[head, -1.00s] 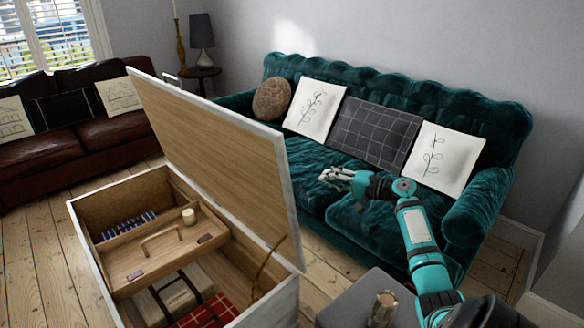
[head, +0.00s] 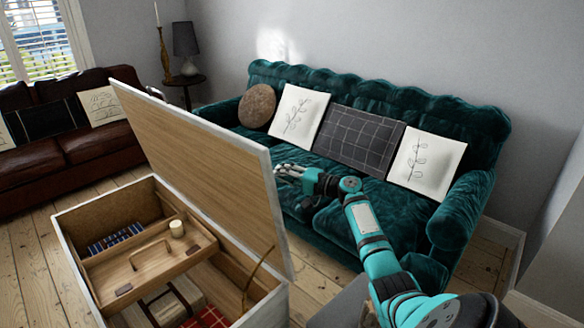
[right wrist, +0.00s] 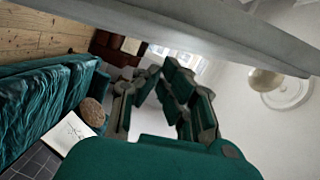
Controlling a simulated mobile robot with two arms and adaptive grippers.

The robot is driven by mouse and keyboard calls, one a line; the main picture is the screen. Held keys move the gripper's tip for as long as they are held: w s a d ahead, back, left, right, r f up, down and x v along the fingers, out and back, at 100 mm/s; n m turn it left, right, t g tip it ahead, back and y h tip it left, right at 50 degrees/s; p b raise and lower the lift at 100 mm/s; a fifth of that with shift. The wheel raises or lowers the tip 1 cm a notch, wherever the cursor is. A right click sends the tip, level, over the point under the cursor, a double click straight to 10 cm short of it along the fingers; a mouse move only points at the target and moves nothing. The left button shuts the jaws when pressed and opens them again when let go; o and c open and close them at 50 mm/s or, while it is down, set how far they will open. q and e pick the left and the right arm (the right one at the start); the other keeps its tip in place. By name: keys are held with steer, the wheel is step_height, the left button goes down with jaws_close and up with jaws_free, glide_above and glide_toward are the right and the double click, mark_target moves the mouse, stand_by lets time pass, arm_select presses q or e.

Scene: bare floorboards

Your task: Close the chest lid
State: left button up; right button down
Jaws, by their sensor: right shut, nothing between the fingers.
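The wooden chest (head: 84,262) stands open at the lower left of the head view. Its lid (head: 205,155) is raised and tilted, with the bare wood inner face toward me and a pale edge. In the right wrist view the lid (right wrist: 170,32) seems to be the pale grey slab across the top. My right gripper (head: 283,172) is shut and empty, just to the right of the lid's edge on the sofa side. I cannot tell whether it touches the lid. It also shows in the right wrist view (right wrist: 165,88). My left gripper is not in view.
A tray (head: 150,262) with a candle (head: 177,229) sits inside the chest, above folded cloths. A green sofa (head: 330,222) stands behind my right arm. A brown leather sofa (head: 60,160) is at the left. Bare floorboards (head: 30,250) lie left of the chest.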

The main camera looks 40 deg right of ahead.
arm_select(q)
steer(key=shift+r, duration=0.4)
arm_select(e)
steer(key=shift+a+f, duration=0.1)
steer(key=shift+a, duration=0.65)
